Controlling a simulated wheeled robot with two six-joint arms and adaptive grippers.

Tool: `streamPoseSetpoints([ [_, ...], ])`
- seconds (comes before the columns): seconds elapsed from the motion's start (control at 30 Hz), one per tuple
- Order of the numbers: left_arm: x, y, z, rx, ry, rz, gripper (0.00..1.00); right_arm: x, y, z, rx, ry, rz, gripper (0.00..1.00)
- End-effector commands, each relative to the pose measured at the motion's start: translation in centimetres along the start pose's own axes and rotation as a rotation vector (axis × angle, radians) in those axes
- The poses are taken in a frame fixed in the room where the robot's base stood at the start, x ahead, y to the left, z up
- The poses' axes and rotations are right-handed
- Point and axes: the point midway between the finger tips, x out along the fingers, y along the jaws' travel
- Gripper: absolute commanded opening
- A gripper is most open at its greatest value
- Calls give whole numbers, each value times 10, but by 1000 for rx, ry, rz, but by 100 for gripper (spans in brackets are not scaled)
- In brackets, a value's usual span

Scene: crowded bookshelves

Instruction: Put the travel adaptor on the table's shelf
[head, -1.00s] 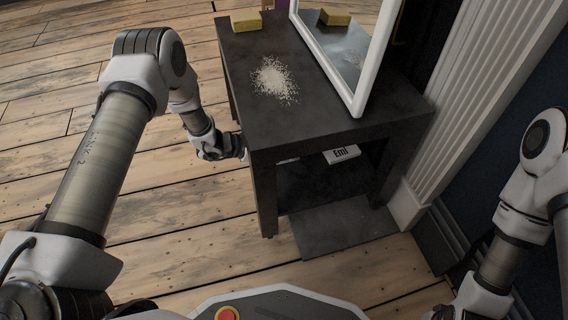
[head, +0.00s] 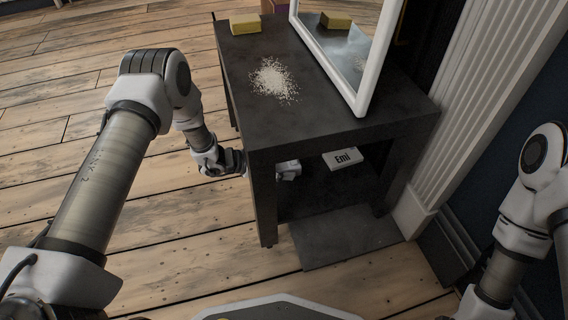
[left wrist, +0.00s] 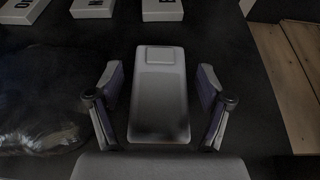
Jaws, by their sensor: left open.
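The travel adaptor (left wrist: 160,95) is a pale grey, rounded block with a raised square at its far end. In the left wrist view it lies on the dark lower shelf (left wrist: 255,95), between the two fingers of my left gripper (left wrist: 160,68). The fingers are open, with a gap on each side of it. In the head view my left gripper (head: 232,162) reaches in at the table's left side, its front partly hidden by a leg. A pale piece, likely the adaptor (head: 288,169), shows under the black table's top (head: 335,135). My right gripper is out of view.
A white box marked "Emi" (head: 342,158) is on the shelf. Several white lettered blocks (left wrist: 92,8) lie beyond the adaptor, and a dark shiny thing (left wrist: 40,105) is at left. A yellow sponge (head: 245,24), white crumbs (head: 274,80) and a framed mirror (head: 340,50) are on top.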

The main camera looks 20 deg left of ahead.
Motion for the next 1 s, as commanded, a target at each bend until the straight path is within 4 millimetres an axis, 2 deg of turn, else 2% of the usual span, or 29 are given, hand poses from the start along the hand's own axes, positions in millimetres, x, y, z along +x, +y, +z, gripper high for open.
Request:
streamPoseSetpoints([
  [0.13,-1,0,3,0,-1,1,78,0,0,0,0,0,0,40],
  [0.23,-15,1,7,-3,0,2,78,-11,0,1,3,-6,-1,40],
  [0.5,-85,1,10,-4,0,5,78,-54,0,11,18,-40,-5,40],
  [0.63,-110,1,7,-3,-1,3,78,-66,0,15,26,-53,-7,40],
  [0.77,-121,0,4,0,0,0,78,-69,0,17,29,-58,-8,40],
  [1.0,-122,0,2,0,0,-1,78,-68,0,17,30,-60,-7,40],
])
